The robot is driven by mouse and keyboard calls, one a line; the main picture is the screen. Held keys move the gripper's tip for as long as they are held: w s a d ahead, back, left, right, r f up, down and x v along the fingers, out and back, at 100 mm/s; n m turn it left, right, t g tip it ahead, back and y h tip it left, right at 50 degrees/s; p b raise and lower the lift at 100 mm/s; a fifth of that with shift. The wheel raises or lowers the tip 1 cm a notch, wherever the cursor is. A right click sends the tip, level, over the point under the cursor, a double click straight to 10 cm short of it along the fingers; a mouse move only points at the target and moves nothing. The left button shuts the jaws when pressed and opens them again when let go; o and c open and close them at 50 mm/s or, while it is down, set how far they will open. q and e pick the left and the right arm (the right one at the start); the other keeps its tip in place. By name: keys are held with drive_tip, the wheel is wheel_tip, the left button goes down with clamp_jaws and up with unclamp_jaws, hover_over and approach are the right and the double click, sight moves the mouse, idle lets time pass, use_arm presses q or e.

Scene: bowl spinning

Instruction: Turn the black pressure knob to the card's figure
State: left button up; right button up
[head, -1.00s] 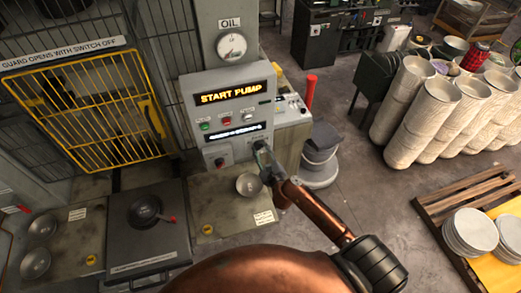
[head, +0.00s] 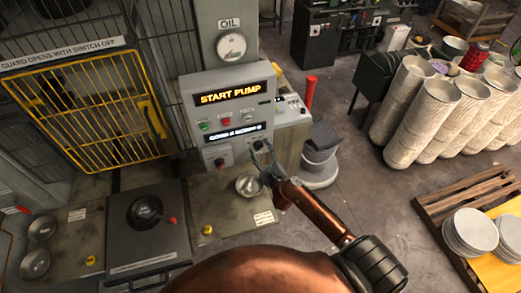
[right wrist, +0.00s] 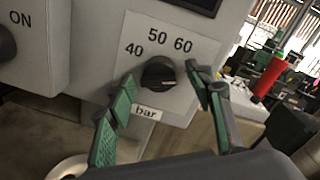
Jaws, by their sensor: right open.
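The black pressure knob (right wrist: 158,75) sits on a pale plate (right wrist: 140,42) marked 40, 50, 60 and bar in the right wrist view. A pale mark shows near its right side; I cannot read its setting for sure. My right gripper (right wrist: 163,98) is open, its green-padded fingers left and right of the knob in that view, with gaps to both. Whether the tips reach the knob's depth is unclear. In the head view my right gripper (head: 263,158) is at the panel's lower right. A white card (head: 263,217) lies on the bench, its print too small to read. My left gripper is out of view.
The panel carries a START PUMP display (head: 228,96), small buttons and a switch knob (head: 219,162) left of my gripper.

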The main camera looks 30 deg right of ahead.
drive_tip(key=v, duration=1.1)
drive_tip(key=shift+s, duration=0.4)
drive_tip(key=s+d+f+n+g+b, duration=0.15)
drive_tip(key=f+n+b, duration=0.3)
drive_tip(key=f, duration=0.95)
drive_tip(key=s+d+f+n+b, duration=0.25)
drive_tip(key=f+n+b, duration=0.2)
drive_tip(key=f, duration=0.85)
drive_tip(key=s+f+n+g+y+b, duration=0.15)
drive_tip(key=s+f+n, duration=0.3)
drive_tip(key=f, duration=0.65)
drive_tip(key=s+f+n+g+y+b, duration=0.1)
drive_tip(key=s+f+n+g+b, duration=0.25)
drive_tip(key=f, duration=0.75)
drive_tip(key=s+a+f+n+g+b, duration=0.3)
drive_tip(key=s+f+n, duration=0.5)
drive_tip(key=s+f, duration=0.8)
drive_tip(key=s+a+f+n+g+b, duration=0.3)
drive_tip(key=s+f+n+g+b, duration=0.3)
drive_tip(key=s+f, duration=0.9)
drive_tip(key=s+n+b, duration=0.1)
drive_tip(key=s+n, duration=0.1)
drive_tip(key=s, duration=0.1)
drive_tip(key=shift+s+f+y, duration=0.15)
drive_tip(key=shift+f+y, duration=0.2)
drive_tip(key=shift+f, duration=0.05)
